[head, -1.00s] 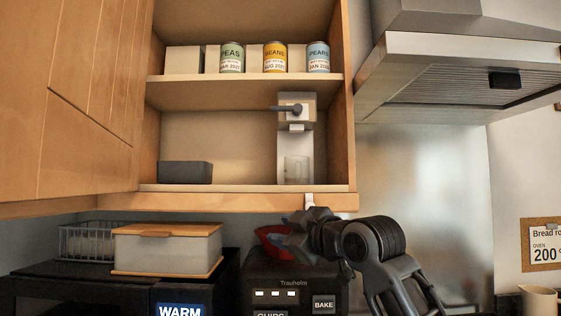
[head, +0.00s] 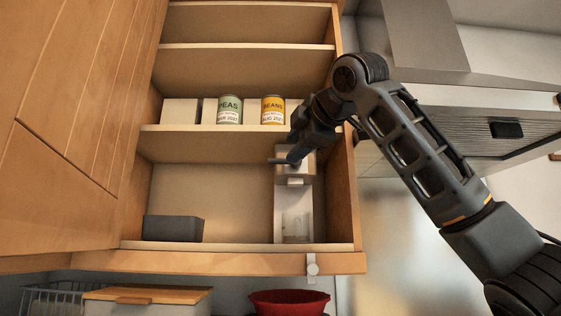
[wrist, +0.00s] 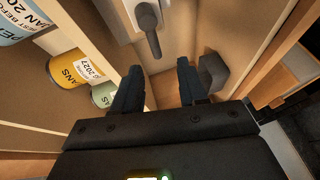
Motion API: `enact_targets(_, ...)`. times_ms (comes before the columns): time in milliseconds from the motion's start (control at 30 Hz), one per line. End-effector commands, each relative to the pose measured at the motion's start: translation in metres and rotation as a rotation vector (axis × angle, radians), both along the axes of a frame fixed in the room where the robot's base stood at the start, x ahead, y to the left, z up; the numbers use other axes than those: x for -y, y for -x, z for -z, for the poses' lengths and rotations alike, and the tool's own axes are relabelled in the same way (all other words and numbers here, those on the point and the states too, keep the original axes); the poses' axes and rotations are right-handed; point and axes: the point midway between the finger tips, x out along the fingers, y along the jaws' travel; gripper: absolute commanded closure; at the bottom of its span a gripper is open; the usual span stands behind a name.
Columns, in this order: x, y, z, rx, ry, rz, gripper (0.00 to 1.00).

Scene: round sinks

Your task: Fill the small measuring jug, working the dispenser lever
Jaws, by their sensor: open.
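The dispenser (head: 308,162) is a pale unit on the right of the lower cabinet shelf. Its dark lever (head: 279,161) sticks out to the left near its top. The lever also shows in the wrist view (wrist: 148,22), its tip pointing toward the space between my fingers. The clear small measuring jug (head: 297,227) stands upright at the foot of the dispenser; its contents cannot be told. My gripper (wrist: 157,68) is open and empty, with the lever just beyond its fingertips. In the head view my gripper (head: 296,153) partly covers the dispenser's top.
A peas can (head: 229,110) and a beans can (head: 273,109) stand on the shelf above; a blue can (wrist: 20,22) shows beside my gripper in the wrist view. A dark box (head: 173,229) sits on the lower shelf's left. A red bowl (head: 289,302) is below the cabinet.

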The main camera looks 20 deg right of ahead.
Motion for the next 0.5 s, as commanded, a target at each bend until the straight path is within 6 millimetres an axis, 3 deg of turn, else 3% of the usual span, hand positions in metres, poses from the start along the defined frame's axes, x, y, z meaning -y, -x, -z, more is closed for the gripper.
enact_targets(167,0.0,0.0,-0.009,-0.003,0.025,0.01,0.58)
enact_targets(500,-0.004,-0.048,-0.001,-0.003,0.023,0.01,0.58)
